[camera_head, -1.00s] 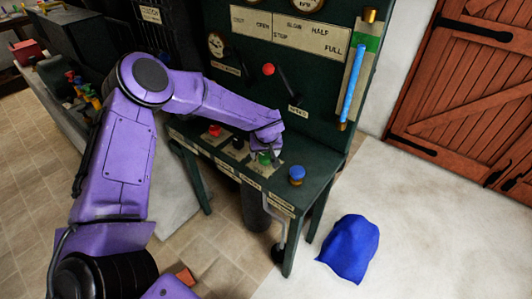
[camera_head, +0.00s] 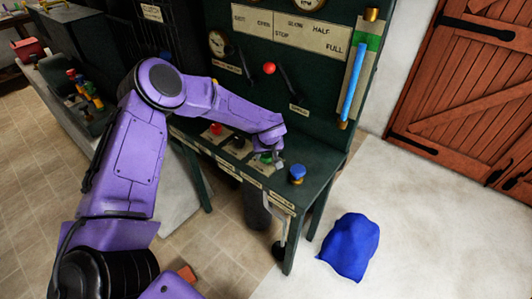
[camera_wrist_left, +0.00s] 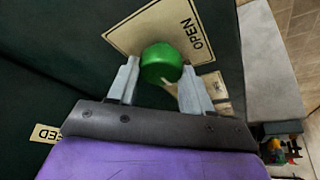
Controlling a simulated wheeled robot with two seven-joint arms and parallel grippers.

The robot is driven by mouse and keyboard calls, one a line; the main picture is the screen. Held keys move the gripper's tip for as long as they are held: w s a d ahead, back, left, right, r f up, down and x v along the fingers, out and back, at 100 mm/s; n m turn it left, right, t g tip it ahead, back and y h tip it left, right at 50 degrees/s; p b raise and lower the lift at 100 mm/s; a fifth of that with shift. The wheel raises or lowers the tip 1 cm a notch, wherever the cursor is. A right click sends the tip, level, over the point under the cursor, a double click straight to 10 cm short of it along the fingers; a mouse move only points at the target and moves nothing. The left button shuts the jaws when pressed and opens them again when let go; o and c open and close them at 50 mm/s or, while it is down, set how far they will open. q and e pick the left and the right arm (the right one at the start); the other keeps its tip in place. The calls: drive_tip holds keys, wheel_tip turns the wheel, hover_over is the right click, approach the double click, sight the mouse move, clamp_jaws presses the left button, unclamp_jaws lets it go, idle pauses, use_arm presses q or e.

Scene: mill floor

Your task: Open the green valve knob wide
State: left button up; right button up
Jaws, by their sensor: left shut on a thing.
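The green valve knob (camera_head: 265,158) is on the dark green console's shelf, between a dark knob and a blue knob. In the left wrist view the knob (camera_wrist_left: 161,64) shows as a rounded green cap in front of a cream plate (camera_wrist_left: 178,25) lettered OPEN. My left gripper (camera_wrist_left: 159,72) has one grey finger on each side of the knob and is shut on it. In the head view my left gripper (camera_head: 274,160) comes down over the knob and partly hides it. My right gripper is not in view.
A red knob (camera_head: 215,129) and a dark knob (camera_head: 238,143) stand left on the shelf, a blue knob (camera_head: 297,173) right. Levers and a red ball (camera_head: 269,68) are on the panel above. A blue cloth-like heap (camera_head: 351,247) lies on the floor; pale floor beyond is clear.

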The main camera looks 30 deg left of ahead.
use_arm(q)
drive_tip(key=shift+n+g+p, duration=0.3)
drive_tip(key=shift+n+g, duration=0.1)
drive_tip(key=shift+n, duration=0.6)
drive_tip(key=shift+w+d+n+y, duration=0.1)
drive_tip(key=shift+n+y, duration=0.3)
drive_tip(key=shift+n, duration=0.4)
drive_tip(key=n+g, duration=0.1)
drive_tip(key=n, duration=0.2)
drive_tip(key=shift+f+n+g+b, duration=0.1)
drive_tip(key=shift+n+g+b, duration=0.2)
drive_tip(key=shift+n+g, duration=0.1)
drive_tip(key=n+g+b, duration=0.1)
drive_tip(key=n, duration=0.1)
drive_tip(key=n+g+b, duration=0.1)
drive_tip(key=n, duration=0.2)
drive_tip(key=shift+w+f+b, duration=0.1)
drive_tip(key=shift+w+b, duration=0.1)
drive_tip(key=shift+b, duration=0.1)
drive_tip(key=shift+w+n+g+b, duration=0.1)
drive_tip(key=shift+n+g+b, duration=0.45)
drive_tip(key=shift+n, duration=0.7)
drive_tip(key=shift+n+g+b, duration=0.35)
drive_tip(key=shift+n+b, duration=0.35)
drive_tip(key=shift+n, duration=0.55)
drive_tip(key=shift+h, duration=0.4)
drive_tip(key=o, duration=1)
drive_tip(key=shift+o, duration=0.2)
drive_tip(key=shift+r, duration=0.2)
